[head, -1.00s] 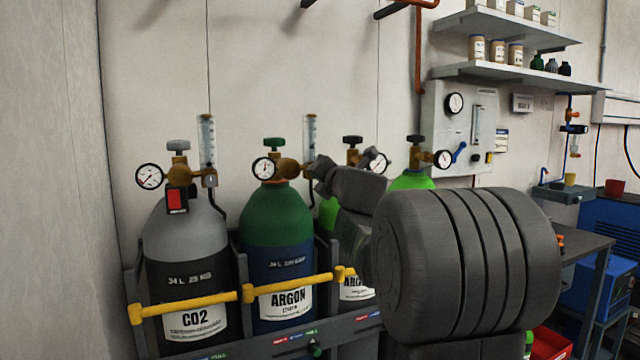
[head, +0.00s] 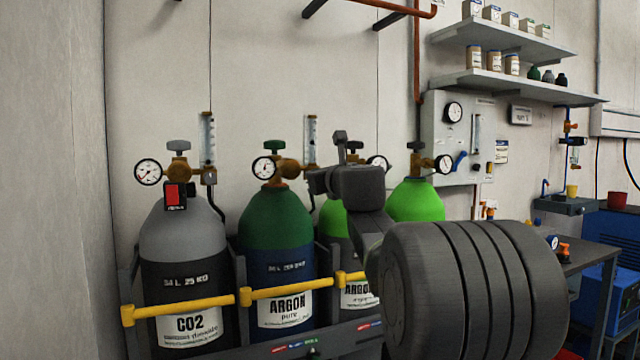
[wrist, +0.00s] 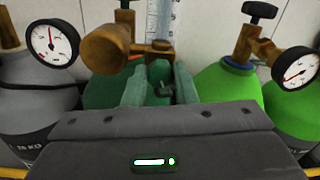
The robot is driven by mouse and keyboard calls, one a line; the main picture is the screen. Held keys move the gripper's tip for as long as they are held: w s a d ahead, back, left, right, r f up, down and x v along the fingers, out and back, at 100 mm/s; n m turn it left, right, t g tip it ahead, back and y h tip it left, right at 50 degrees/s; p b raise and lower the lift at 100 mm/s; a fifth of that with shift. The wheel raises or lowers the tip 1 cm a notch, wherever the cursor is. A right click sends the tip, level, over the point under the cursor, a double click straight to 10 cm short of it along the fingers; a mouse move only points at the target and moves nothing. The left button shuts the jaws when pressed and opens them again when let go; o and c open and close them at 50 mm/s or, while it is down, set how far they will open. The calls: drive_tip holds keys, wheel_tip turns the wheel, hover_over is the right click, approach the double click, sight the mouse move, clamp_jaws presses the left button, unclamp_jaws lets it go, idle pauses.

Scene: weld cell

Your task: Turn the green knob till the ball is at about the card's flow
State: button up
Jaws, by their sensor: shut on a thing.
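In the wrist view my gripper (wrist: 160,88) is shut on the green knob (wrist: 159,70), which sits between its two fingers and is mostly hidden by them. The clear flowmeter tube (wrist: 160,20) rises just behind the knob; its top is cut off and I cannot make out the ball. In the head view the argon flowmeter tube (head: 311,137) stands just left of my gripper (head: 318,181), whose fingertips are hard to see. A small printed card (head: 501,151) hangs on the wall at the right, too small to read; I cannot tell whether it gives the flow.
A brass regulator (wrist: 105,47) and a pressure gauge (wrist: 52,43) are close to the left of my fingers. A grey CO2 cylinder (head: 183,238), a dark green argon cylinder (head: 275,225) and bright green cylinders (head: 417,203) stand in a rack with yellow bars (head: 190,305).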

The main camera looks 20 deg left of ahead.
drive_tip(key=shift+f+n+b, duration=0.15)
drive_tip(key=shift+n+b, duration=1)
drive_tip(key=shift+n, duration=1.15)
drive_tip(key=o, duration=1)
drive_tip(key=v, duration=1.3)
drive_tip(key=shift+s+d+b, duration=0.25)
drive_tip(key=shift+d+b, duration=0.05)
drive_tip(key=shift+b, duration=0.05)
drive_tip(key=x, duration=1.4)
drive_tip(key=shift+p, duration=0.35)
